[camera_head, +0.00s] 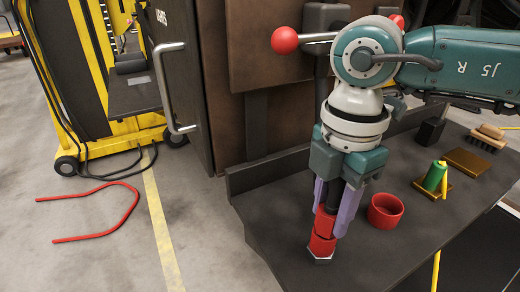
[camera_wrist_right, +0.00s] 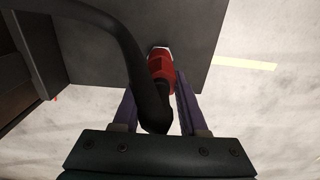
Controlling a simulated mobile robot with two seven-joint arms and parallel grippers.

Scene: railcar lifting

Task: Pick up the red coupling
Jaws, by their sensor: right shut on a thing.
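The red coupling (camera_head: 322,243) has a pale metal end and a black hose at its upper end. My right gripper (camera_head: 331,218) points down with its purple fingers shut around it. The coupling is over the left part of the dark table (camera_head: 390,255); I cannot tell whether its metal end touches the top. In the right wrist view the coupling (camera_wrist_right: 160,68) lies between the two fingers, and the black hose (camera_wrist_right: 130,50) curves across the picture in front of the gripper. My left gripper is not in view.
A red cup (camera_head: 385,211) stands right of the gripper. A green cylinder (camera_head: 434,176), a brush (camera_head: 487,137) and a black block (camera_head: 430,131) are farther right. A red-knobbed lever (camera_head: 285,40) sticks out behind. A bent red bar (camera_head: 125,215) lies on the floor.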

